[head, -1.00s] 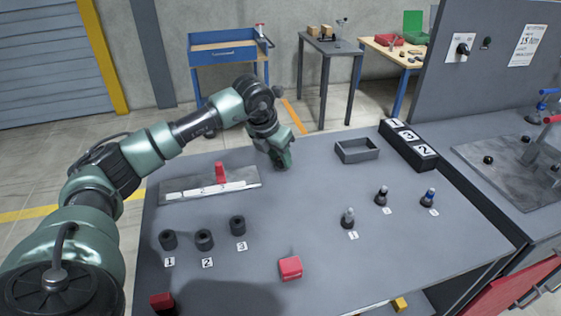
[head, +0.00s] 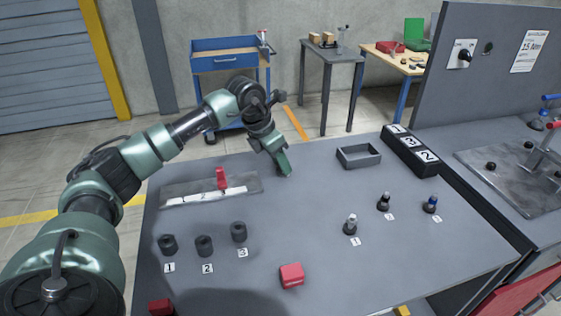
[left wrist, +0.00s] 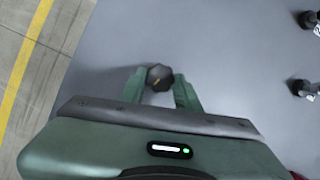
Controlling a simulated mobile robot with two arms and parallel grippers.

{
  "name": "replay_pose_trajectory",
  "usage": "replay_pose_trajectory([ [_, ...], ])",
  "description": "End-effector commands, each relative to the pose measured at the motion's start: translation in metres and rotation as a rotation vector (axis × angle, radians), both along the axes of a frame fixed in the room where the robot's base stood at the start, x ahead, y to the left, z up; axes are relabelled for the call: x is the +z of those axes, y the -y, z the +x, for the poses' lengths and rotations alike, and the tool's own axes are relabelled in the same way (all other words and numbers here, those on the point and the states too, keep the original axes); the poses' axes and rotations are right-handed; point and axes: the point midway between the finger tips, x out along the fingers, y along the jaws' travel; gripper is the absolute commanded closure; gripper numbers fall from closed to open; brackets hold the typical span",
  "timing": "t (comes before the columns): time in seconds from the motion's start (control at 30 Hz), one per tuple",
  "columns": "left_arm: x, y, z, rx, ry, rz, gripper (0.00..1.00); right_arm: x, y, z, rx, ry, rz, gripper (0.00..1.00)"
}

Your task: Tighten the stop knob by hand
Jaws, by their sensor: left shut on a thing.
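A dark faceted knob (left wrist: 159,77) with a small yellowish mark sits between the fingers of my left gripper (left wrist: 160,92) in the left wrist view. The jaws are shut on it, one green finger on each side. In the head view my left gripper (head: 284,170) points down at the table's far edge, just right of the metal plate, and the knob is hidden there. The plate (head: 180,195) carries a white numbered scale and a red upright stop (head: 221,178). I cannot tell whether the knob touches anything beneath it. My right gripper is not in view.
Several black sockets (head: 204,246) with number labels stand at the table's front left. A red block (head: 291,275) lies at the front. Small knobbed pieces (head: 384,202) stand at right. An open grey tray (head: 344,160) and a black numbered box (head: 409,152) are behind. The table's middle is clear.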

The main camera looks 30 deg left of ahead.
Motion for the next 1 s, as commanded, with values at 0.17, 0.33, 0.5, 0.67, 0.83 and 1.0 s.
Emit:
replay_pose_trajectory([
  [0.17, 0.002, -0.001, 0.001, 0.002, 0.005, 0.001, 0.65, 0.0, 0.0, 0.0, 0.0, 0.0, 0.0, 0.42],
  [0.33, 0.001, 0.0, 0.001, 0.003, 0.003, 0.0, 0.45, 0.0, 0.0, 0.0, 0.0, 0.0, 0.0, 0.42],
  [0.5, 0.001, 0.0, 0.0, 0.003, 0.002, 0.0, 0.45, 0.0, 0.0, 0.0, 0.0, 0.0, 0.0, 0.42],
  [0.67, 0.009, -0.002, -0.002, 0.002, 0.004, 0.001, 0.45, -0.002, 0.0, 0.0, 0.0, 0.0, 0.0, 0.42],
  [0.83, 0.036, -0.007, -0.012, 0.002, 0.006, 0.001, 0.45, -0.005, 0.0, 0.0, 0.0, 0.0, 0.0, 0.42],
  [1.0, 0.06, -0.011, -0.021, 0.003, 0.004, 0.0, 0.45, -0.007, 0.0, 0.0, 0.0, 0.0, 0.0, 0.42],
])
